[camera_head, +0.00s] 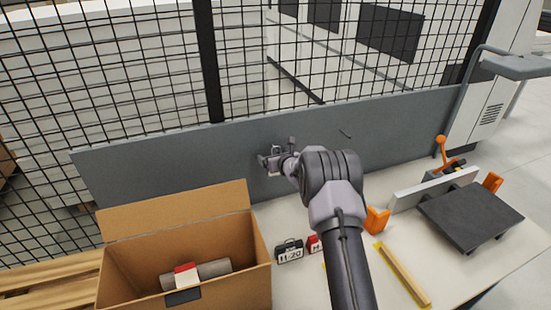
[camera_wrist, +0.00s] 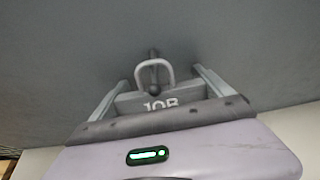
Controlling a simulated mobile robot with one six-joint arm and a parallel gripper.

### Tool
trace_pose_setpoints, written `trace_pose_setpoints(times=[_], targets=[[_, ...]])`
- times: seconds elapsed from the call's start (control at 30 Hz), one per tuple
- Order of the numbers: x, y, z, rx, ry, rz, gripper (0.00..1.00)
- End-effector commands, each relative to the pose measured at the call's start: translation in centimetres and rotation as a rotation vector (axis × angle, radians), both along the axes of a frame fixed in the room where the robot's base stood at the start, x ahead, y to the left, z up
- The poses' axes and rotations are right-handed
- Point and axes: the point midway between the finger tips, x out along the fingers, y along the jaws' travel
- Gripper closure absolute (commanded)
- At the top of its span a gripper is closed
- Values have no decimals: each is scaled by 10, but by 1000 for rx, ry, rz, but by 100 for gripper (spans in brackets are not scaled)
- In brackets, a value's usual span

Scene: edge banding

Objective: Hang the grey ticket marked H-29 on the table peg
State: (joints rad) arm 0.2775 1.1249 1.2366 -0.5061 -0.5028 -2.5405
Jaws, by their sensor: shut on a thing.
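My gripper (camera_head: 272,160) is shut on a grey ticket (camera_wrist: 158,103) in front of the upright grey panel. In the wrist view the ticket stands between my two fingers, with "JOB" readable at its top; any lower marking is hidden behind my gripper body. The ticket's light wire loop (camera_wrist: 139,78) stands up from its top edge.
A dark ticket (camera_head: 289,252) reading about "H-20" and a red ticket (camera_head: 314,244) stand on the table. A second peg (camera_head: 345,133) is on the panel to the right. An open cardboard box (camera_head: 185,215) is at left; orange-handled equipment (camera_head: 441,150) is at right.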

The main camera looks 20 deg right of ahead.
Motion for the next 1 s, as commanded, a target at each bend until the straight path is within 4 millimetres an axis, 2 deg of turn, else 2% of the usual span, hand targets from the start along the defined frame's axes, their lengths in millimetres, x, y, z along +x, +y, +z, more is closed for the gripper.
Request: trace_pose_setpoints(times=[0.4, 0.43, 0.5, 1.0], targets=[[0, 0, -1, 0, 0, 0, 54], [0, 0, -1, 0, 0, 0, 8], [0, 0, -1, 0, 0, 0, 0], [0, 1, 0, 1, 0, 2, 0]])
